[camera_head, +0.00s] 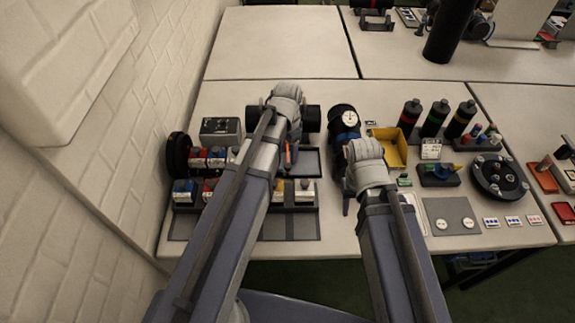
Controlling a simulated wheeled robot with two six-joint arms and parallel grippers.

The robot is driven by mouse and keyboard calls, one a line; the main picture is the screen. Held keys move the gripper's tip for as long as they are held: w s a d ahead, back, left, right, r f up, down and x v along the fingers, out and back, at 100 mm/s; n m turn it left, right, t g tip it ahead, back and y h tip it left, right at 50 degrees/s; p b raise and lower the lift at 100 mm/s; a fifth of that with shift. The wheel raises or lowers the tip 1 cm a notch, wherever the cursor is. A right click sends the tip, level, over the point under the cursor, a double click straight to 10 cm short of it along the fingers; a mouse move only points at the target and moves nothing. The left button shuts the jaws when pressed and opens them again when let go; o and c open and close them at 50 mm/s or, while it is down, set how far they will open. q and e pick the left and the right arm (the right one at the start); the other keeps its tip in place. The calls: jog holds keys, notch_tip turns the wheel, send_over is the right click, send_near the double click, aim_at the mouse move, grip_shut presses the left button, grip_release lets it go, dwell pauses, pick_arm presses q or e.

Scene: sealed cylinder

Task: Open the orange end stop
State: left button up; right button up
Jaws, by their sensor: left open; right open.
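A dark cylinder lies on its side at the back left of the table; its right end (311,119) and left end (252,118) show on either side of my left wrist. My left gripper (289,133) is over its middle, mostly hidden by my own wrist and forearm. A small orange piece (288,156) shows just in front of the cylinder, beside my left forearm; most of it is covered, and its position, open or shut, cannot be seen. My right gripper (346,200) is right of the cylinder, in front of a round dial gauge (348,118), fingers mostly hidden. Both grippers are open.
Small red, blue and white parts (216,157) stand in racks at left, near a black wheel (178,153) and a brick wall. A yellow bin (389,147), several bottles (435,118) and a round black fixture (499,177) stand at right. Bare table shows near the front right.

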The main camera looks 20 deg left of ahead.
aim_at(288, 166)
pick_arm(q)
notch_tip(288, 166, down, 5)
jog(key=b, duration=0.4)
jog(key=shift+c, duration=0.4)
grip_shut()
dwell(0.9)
